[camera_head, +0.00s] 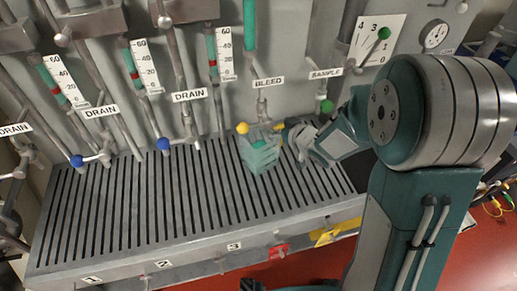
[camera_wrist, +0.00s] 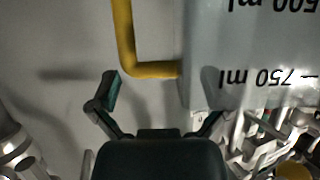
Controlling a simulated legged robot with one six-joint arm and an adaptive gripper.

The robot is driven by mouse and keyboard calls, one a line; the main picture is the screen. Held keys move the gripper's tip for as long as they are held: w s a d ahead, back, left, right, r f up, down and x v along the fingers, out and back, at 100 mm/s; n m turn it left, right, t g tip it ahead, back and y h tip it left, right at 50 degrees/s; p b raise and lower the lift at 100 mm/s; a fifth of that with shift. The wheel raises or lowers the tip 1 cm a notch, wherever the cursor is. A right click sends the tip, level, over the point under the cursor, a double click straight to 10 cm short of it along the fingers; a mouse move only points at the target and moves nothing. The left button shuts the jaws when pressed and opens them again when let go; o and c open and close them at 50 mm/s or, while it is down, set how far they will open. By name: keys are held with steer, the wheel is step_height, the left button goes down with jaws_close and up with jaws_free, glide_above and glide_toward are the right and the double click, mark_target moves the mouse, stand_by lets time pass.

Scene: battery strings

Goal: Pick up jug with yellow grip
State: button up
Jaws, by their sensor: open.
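The jug (camera_head: 257,158) is clear and pale and stands on the slatted grate beneath the BLEED label. Its yellow grip (camera_head: 280,127) faces my arm. In the wrist view the jug (camera_wrist: 240,50) fills the upper right, with upside-down 500 ml and 750 ml marks. The yellow grip (camera_wrist: 124,35) bends into the jug's wall there. My gripper (camera_head: 293,140) is beside the grip side of the jug. In the wrist view my gripper (camera_wrist: 160,95) is open, its left finger clear of the grip. No hold on the grip shows.
The grate (camera_head: 120,215) is mostly free to the left. A yellow-knobbed valve (camera_head: 242,128) is close above the jug. Blue-knobbed drain valves (camera_head: 163,144) and a green-knobbed sample valve (camera_head: 326,106) stand along the panel. A red valve (camera_head: 279,250) is below the front edge.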

steer(key=shift+w+f, duration=0.15)
steer(key=shift+w, duration=0.15)
steer(key=shift+d, duration=0.5)
steer(key=shift+c, duration=0.6)
steer(key=c, duration=1.1)
steer(key=shift+a, duration=0.25)
steer(key=shift+c, duration=0.5)
steer(key=shift+a, duration=0.2)
